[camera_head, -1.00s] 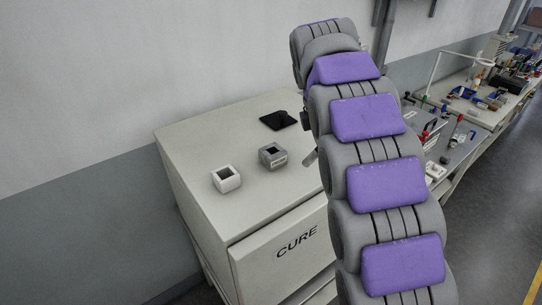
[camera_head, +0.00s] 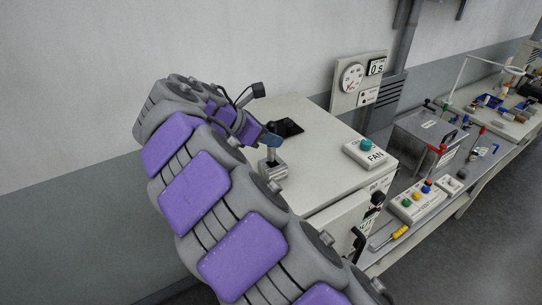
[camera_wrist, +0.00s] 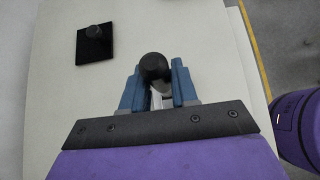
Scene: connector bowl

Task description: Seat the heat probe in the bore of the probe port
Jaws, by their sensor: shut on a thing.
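My gripper (camera_head: 271,140) reaches over the cabinet top from the left. In the wrist view its blue fingers (camera_wrist: 158,88) are shut on the heat probe (camera_wrist: 153,66), whose dark rounded top stands between them. In the head view a grey shaft (camera_head: 270,155) runs down from the fingers to the grey block that looks like the probe port (camera_head: 274,170). The shaft looks close to upright. Its lower end meets the top of the block in this view, but I cannot tell how deep it sits in the bore. The wrist view does not show the port clearly.
A black square pad (camera_head: 288,128) with a dark knob lies behind the port, also in the wrist view (camera_wrist: 92,46). A fan button box (camera_head: 368,153) stands at the cabinet's right. A gauge panel (camera_head: 357,79) rises behind. My arm covers the left side.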

